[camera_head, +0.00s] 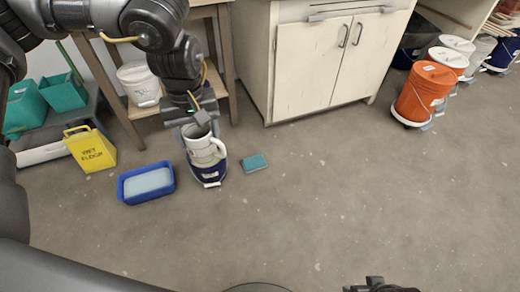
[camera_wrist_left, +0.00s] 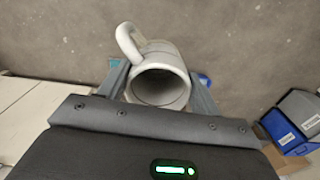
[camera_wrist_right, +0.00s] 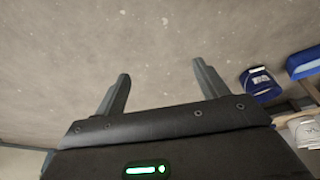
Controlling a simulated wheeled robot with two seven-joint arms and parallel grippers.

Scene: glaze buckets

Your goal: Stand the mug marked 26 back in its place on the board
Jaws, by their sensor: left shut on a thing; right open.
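A pale grey-white mug (camera_head: 199,148) with a handle is held in my left gripper (camera_head: 197,130), which is shut on it. In the left wrist view the mug (camera_wrist_left: 160,84) sits between the fingers, with its open mouth facing the camera and its handle at the upper left. No number can be read on it. My right gripper (camera_wrist_right: 160,85) is open and empty, facing bare floor. I cannot make out the board.
A white cabinet (camera_head: 315,62) and an orange bucket (camera_head: 422,95) stand behind and right. The middle floor is clear.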

